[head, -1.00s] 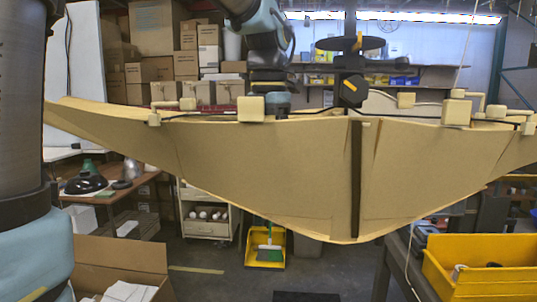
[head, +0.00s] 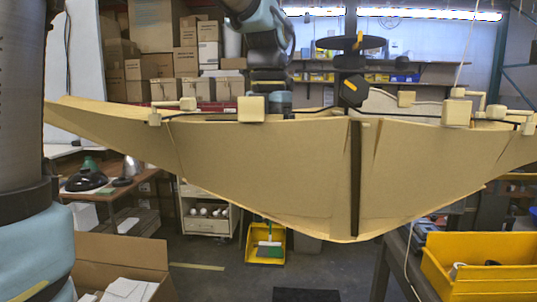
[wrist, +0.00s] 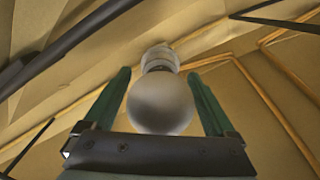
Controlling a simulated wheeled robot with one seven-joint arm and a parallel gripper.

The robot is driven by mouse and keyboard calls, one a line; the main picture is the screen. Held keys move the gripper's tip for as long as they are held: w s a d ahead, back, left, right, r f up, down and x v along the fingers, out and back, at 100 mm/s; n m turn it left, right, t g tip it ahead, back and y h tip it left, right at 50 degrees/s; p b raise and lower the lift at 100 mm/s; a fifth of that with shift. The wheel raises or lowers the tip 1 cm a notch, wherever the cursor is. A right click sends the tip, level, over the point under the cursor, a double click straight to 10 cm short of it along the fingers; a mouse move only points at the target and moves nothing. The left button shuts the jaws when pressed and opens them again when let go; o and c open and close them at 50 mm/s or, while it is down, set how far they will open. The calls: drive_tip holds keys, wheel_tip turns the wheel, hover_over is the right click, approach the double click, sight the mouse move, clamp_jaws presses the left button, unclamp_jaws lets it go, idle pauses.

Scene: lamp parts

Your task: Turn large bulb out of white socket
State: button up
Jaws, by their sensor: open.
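In the wrist view, the large round bulb (wrist: 160,102) fills the space between the fingers of my gripper (wrist: 158,74). Its neck goes up into the white socket (wrist: 160,57), which is set against the tan inside of the lamp shade. The two green fingers stand apart on the left and right of the bulb, with a narrow gap visible on each side. The bulb's near end is close to the palm. In the head view, the big tan shade (head: 265,170) hides my gripper, the bulb and the socket; only my arm shows above it.
Thin orange-tan ribs (wrist: 270,85) and dark bars (wrist: 70,42) cross the shade around the socket. In the head view, a yellow bin (head: 478,265) stands at lower right, an open cardboard box (head: 120,255) at lower left. Floor below the shade is mostly clear.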

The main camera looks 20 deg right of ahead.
drive_tip(key=m+p, duration=0.1)
drive_tip(key=m, duration=0.3)
drive_tip(key=shift+r+m+p, duration=0.15)
drive_tip(key=shift+m+p, duration=0.25)
drive_tip(key=shift+m, duration=1.1)
drive_tip(key=m+p, duration=0.1)
drive_tip(key=m, duration=0.2)
drive_tip(key=m+p, duration=0.1)
drive_tip(key=m, duration=0.4)
drive_tip(key=shift+p, duration=0.4)
drive_tip(key=m, duration=0.3)
drive_tip(key=shift+p, duration=0.4)
drive_tip(key=shift+m, duration=1.3)
drive_tip(key=shift+c, duration=0.3)
